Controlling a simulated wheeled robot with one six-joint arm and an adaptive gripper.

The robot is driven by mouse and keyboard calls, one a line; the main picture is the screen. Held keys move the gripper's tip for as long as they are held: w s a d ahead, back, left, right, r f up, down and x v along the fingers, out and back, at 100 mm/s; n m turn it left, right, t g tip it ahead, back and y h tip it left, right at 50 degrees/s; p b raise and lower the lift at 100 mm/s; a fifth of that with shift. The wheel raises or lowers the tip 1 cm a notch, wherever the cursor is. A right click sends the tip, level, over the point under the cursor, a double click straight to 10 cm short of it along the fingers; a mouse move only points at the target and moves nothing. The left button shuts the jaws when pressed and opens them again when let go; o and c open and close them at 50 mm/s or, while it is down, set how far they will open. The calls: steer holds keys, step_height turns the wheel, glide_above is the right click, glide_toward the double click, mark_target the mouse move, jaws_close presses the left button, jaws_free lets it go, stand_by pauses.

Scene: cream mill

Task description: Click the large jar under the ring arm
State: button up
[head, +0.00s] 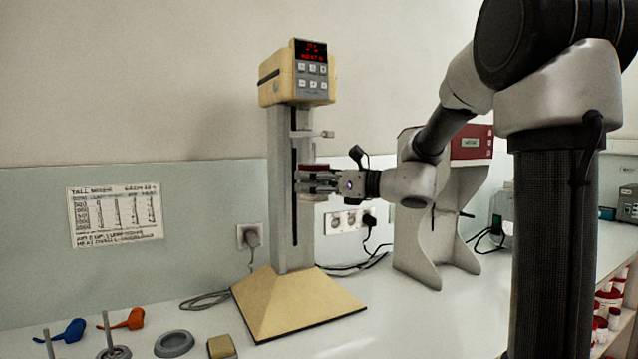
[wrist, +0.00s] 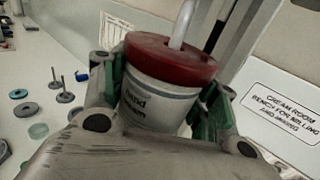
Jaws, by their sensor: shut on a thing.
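The large jar (wrist: 155,100), white with dark print and a dark red lid, is upright between my gripper's (wrist: 160,112) fingers in the wrist view. The gripper is shut on its sides. In the head view my gripper (head: 318,182) holds the jar in front of the mill's column, and its red lid (head: 312,167) shows above the fingers. The ring arm (head: 312,134) sticks out from the column above the lid, with a gap between them. A pale rod (wrist: 184,22) meets the lid in the wrist view; whether it enters the lid I cannot tell.
The mill's yellow base (head: 290,305) stands below on the white bench. A second machine with a red panel (head: 470,143) stands to the right. Sockets and cables are behind.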

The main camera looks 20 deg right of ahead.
steer(key=shift+w+a, duration=0.25)
steer(key=shift+w, duration=1)
steer(key=shift+w+a, duration=0.25)
steer(key=shift+w, duration=1)
steer(key=shift+r, duration=0.3)
steer(key=shift+r, duration=1.1)
steer(key=shift+r, duration=0.25)
steer(key=shift+r, duration=1.1)
steer(key=shift+r, duration=0.25)
steer(key=o, duration=1.2)
steer(key=shift+c, duration=0.2)
steer(key=o, duration=0.3)
